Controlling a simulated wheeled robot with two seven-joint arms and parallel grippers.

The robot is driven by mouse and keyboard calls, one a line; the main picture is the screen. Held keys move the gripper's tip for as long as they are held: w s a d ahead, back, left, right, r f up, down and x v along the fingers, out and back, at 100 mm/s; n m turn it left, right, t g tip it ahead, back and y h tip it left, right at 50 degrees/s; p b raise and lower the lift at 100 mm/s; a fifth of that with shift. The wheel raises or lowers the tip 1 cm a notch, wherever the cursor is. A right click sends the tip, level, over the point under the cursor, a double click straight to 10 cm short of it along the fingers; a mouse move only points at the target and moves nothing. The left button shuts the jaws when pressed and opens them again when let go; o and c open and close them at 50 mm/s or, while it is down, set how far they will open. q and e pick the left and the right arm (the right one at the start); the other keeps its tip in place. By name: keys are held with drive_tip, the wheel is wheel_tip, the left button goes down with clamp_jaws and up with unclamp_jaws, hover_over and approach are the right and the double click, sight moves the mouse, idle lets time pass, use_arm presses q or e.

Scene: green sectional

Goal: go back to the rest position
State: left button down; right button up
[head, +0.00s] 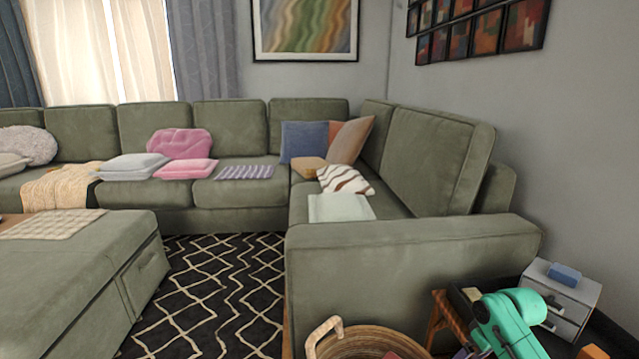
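A teal arm link of mine shows at the lower right, in front of the sofa's near arm and beside a small white cabinet. It is bent, and the bottom edge of the picture cuts it off. No fingertips show on it. My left arm and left gripper are not in the head view. The task names no other object.
A green sectional sofa (400,265) fills the middle. A green ottoman (80,270) stands at the left, with patterned rug (205,290) between them. A wicker basket (365,340) is at bottom centre. The white cabinet (583,297) with a blue item (565,275) stands at right.

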drive_tip(key=s+a+f+n+h, duration=0.1)
drive_tip(key=s+a+f+h, duration=0.15)
drive_tip(key=s, duration=0.85)
drive_tip(key=s+a+f+n+h, duration=0.15)
drive_tip(key=s+f, duration=0.25)
drive_tip(key=s, duration=0.8)
drive_tip(key=s+a+f+m+y+p, duration=0.2)
drive_tip(key=a+m+y+p, duration=0.15)
drive_tip(key=a, duration=0.65)
use_arm(q)
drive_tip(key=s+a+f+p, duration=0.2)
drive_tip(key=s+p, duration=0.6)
drive_tip(key=p, duration=0.4)
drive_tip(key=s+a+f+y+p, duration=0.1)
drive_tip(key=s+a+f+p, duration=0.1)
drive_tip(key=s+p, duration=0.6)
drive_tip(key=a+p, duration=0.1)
drive_tip(key=p, duration=0.3)
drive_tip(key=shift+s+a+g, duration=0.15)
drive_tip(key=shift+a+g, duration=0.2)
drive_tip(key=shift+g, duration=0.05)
use_arm(e)
drive_tip(key=s+d+f, duration=0.2)
drive_tip(key=s, duration=0.6)
drive_tip(key=s+d+f+g+h, duration=0.1)
drive_tip(key=s+d+f, duration=0.1)
drive_tip(key=s, duration=0.6)
drive_tip(key=shift+s+d+f, duration=0.15)
drive_tip(key=shift+s+d, duration=0.05)
drive_tip(key=shift+d, duration=0.6)
